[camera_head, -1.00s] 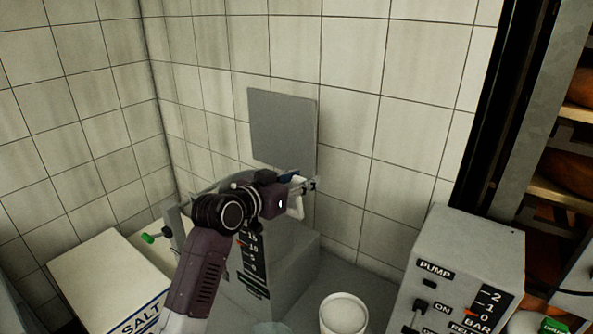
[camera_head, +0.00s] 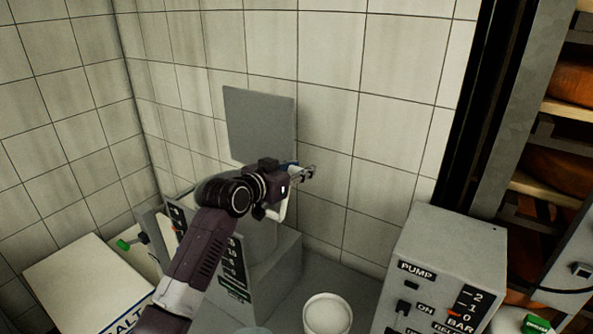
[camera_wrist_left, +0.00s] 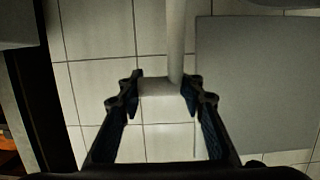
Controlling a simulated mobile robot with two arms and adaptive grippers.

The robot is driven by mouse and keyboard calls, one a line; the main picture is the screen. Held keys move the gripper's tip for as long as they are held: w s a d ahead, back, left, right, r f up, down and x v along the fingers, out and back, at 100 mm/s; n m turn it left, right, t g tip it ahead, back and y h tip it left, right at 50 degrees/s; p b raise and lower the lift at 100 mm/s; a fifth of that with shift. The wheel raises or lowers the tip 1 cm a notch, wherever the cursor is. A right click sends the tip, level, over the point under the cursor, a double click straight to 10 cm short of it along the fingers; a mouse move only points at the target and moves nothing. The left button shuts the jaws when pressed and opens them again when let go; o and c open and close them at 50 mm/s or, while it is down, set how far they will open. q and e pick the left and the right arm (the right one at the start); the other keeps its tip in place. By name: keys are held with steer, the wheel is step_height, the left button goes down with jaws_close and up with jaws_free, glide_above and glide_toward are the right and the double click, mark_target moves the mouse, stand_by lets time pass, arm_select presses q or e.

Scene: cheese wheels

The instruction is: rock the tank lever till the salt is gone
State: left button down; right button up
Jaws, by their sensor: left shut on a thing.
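The grey tank (camera_head: 285,262) stands in the corner, its front bearing a dark scale (camera_head: 233,265). A white lever (camera_head: 281,211) shows at its upper right, partly hidden behind my left gripper (camera_head: 307,172). That gripper is above the tank, in front of the tiled wall. In the left wrist view the left gripper (camera_wrist_left: 160,88) is shut on the white end block (camera_wrist_left: 158,86) of the lever, with the lever's rod (camera_wrist_left: 176,40) running up from it. My left arm hides much of the tank, and I see no salt inside it. My right gripper is out of view.
A grey panel (camera_head: 260,125) rises behind the tank. A salt box (camera_head: 80,285) stands at left, a white tub (camera_head: 327,314) in front, and a pump unit (camera_head: 450,255) at right. Cheese shelves (camera_head: 560,145) stand farther right.

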arm_select(q)
steer(key=shift+w+d, duration=0.1)
steer(key=shift+d, duration=0.05)
steer(key=c, duration=1.4)
jaws_free()
steer(key=shift+d, duration=0.1)
steer(key=shift+s+a, duration=0.25)
steer(key=shift+a, duration=0.1)
steer(key=v, duration=1.1)
steer(key=shift+s, duration=0.1)
